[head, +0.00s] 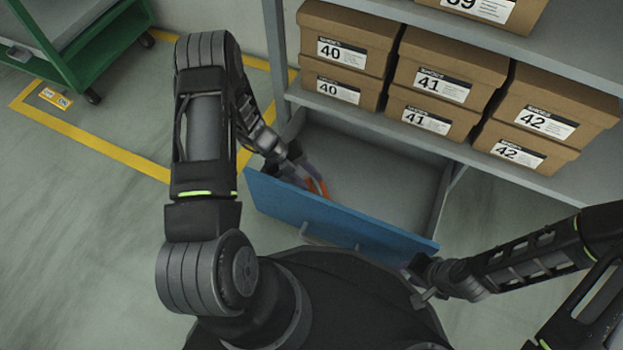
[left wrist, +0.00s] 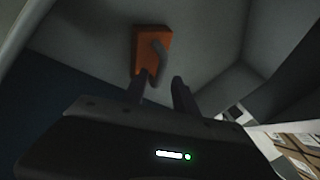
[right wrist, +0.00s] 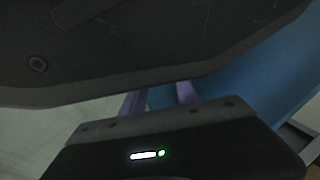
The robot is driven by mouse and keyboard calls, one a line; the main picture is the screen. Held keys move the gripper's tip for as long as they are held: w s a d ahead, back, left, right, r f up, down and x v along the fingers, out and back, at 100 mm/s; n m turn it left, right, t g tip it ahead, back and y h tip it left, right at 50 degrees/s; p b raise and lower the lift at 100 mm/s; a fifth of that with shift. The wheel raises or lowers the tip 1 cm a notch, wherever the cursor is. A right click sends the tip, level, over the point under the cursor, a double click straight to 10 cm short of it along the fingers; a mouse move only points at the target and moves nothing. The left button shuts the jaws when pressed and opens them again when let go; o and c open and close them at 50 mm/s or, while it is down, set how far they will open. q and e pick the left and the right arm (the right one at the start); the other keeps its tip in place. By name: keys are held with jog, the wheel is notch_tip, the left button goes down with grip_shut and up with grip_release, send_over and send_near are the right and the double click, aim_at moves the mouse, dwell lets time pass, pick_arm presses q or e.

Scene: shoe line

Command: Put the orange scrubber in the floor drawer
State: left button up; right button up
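The floor drawer (head: 345,222) is pulled out under the shelf, with its blue front towards me. The orange scrubber (head: 322,187) is inside it, near the front left, partly hidden by my gripper in the head view. In the left wrist view the scrubber (left wrist: 150,42) is an orange block with a grey handle, just beyond the fingertips. My right gripper (head: 425,292) is outside, by the front's right end. Its fingers (right wrist: 158,97) are apart and empty.
Cardboard shoe boxes (head: 430,85) labelled 40, 41 and 42 sit on the grey shelf above the drawer. A green cart (head: 85,60) stands at the upper left by yellow floor lines (head: 90,132). The rest of the drawer floor (head: 385,175) is bare.

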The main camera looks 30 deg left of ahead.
pick_arm(q)
jog(key=p+v, duration=0.4)
jog(key=v, duration=0.6)
